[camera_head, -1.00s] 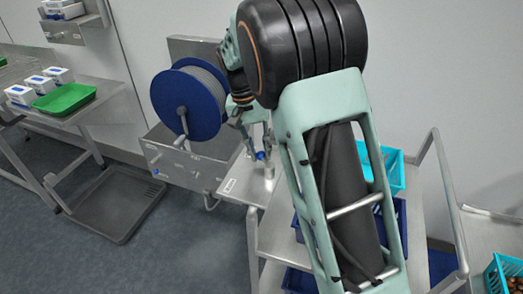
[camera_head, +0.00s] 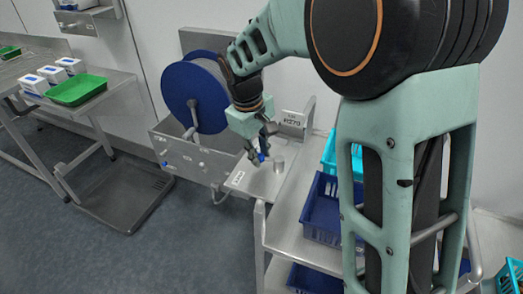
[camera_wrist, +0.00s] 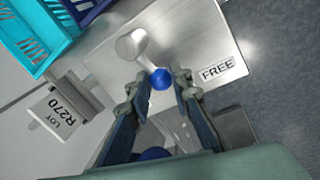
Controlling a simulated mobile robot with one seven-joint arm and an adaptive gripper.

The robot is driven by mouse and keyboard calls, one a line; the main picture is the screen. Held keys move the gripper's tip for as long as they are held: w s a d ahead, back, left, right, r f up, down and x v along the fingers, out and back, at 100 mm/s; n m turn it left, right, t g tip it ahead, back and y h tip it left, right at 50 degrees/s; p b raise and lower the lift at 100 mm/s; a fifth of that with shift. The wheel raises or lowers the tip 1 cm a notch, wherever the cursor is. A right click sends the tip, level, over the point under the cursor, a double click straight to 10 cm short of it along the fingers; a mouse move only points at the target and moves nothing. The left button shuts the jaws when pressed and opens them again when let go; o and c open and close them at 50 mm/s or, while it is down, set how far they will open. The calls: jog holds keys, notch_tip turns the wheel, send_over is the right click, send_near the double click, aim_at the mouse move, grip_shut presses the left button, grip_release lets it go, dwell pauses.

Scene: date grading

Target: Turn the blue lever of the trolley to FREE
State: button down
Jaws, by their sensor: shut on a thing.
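The lever is a short metal arm with a blue ball knob (camera_wrist: 160,78), which also shows in the head view (camera_head: 262,157). It runs from a round metal pivot (camera_wrist: 130,45) on the trolley's steel plate (camera_wrist: 185,30). The white FREE label (camera_wrist: 217,70) lies right of the knob in the wrist view, with a gap between them. My gripper (camera_wrist: 158,87) is shut on the knob, one finger on each side. In the head view my gripper (camera_head: 257,152) reaches down to the plate from above, and its fingers partly cover the knob.
A LOT R270 sign (camera_head: 293,119) stands at the plate's back edge. Blue crates (camera_head: 322,207) sit on the trolley shelves to the right. A blue reel (camera_head: 190,98) and a steel box (camera_head: 185,155) are close on the left. A green tray (camera_head: 78,90) is on the far-left table.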

aim_at(263, 175)
jog(key=s+n, duration=0.1)
jog(key=n, duration=0.1)
jog(key=s+n, duration=0.1)
jog(key=n, duration=0.1)
jog(key=shift+s+r+y+p, duration=0.1)
jog(key=shift+s+y+p, duration=0.05)
jog(key=shift+y+p, duration=0.2)
jog(key=shift+s+d+n+t+y+p, duration=0.2)
jog(key=shift+s+n+p, duration=0.15)
jog(key=shift+n, duration=0.65)
jog(key=shift+s+d+n+t+y+p, duration=0.1)
jog(key=shift+s+d+n+y+p, duration=0.15)
jog(key=shift+n, duration=0.75)
jog(key=shift+s, duration=0.1)
jog(key=c, duration=1.7)
grip_release()
jog(key=shift+c, duration=0.2)
notch_tip(263, 175, up, 12)
jog(key=s, duration=0.2)
jog(key=shift+s, duration=0.15)
jog(key=shift+f, duration=0.2)
